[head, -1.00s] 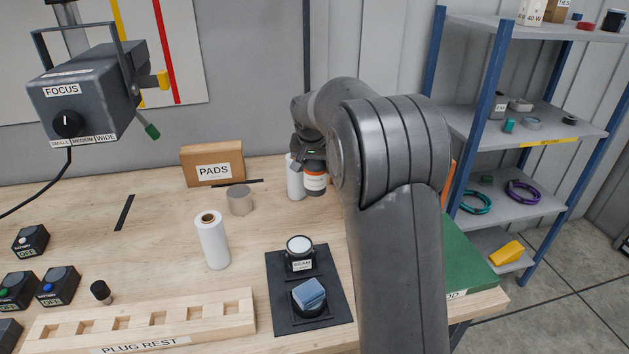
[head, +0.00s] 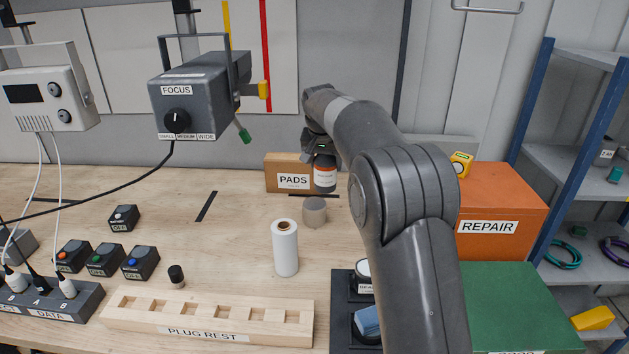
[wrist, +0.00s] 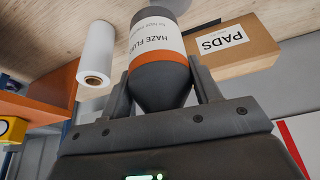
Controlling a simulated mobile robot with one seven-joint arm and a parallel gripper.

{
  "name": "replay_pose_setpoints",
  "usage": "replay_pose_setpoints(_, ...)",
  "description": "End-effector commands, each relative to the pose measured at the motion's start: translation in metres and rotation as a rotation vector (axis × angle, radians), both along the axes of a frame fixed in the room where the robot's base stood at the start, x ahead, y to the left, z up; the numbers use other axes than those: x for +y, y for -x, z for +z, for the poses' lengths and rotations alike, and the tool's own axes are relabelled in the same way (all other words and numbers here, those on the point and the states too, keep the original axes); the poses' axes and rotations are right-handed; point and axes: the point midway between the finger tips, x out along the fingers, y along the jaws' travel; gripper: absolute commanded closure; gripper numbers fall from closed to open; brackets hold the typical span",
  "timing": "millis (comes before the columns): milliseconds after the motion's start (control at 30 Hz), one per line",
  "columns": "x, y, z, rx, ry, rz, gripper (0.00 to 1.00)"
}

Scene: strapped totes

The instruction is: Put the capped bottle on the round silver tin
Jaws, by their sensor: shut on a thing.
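The capped bottle (head: 325,173) is dark with a white label and an orange band; the wrist view, which looks upside down, shows "HAZE FLUID" on it (wrist: 158,45). My gripper (head: 321,152) is shut on the bottle's tapered end; both fingers flank it in the wrist view (wrist: 162,88). The bottle looks upright and in front of the PADS box's right end. The round silver tin (head: 314,212) stands on the bench, lower in the head view and slightly left of the bottle, with a visible gap between them. The tin is not identifiable in the wrist view.
The PADS box (head: 285,173) is close behind the bottle. A white roll (head: 285,250) stands in front of the tin. The orange REPAIR box (head: 500,210) is to the right. The bench left of the tin is clear.

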Motion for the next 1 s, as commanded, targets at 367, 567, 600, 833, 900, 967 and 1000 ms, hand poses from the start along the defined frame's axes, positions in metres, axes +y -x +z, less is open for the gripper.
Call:
replay_pose_setpoints(367,0.032,-0.01,-0.025,-0.001,0.001,0.0,0.75)
replay_pose_setpoints(567,0.031,-0.009,-0.054,0.001,0.001,-0.002,0.75)
replay_pose_setpoints(600,0.031,-0.01,-0.058,-0.001,0.001,-0.001,0.75)
replay_pose_setpoints(833,0.031,-0.01,-0.059,-0.002,0.0,-0.001,0.75)
replay_pose_setpoints(900,0.031,-0.01,-0.06,-0.002,0.0,-0.001,0.75)
replay_pose_setpoints(967,0.031,-0.009,-0.062,-0.001,0.001,-0.001,0.75)
replay_pose_setpoints(1000,0.031,-0.009,-0.063,0.0,0.001,-0.001,0.41)
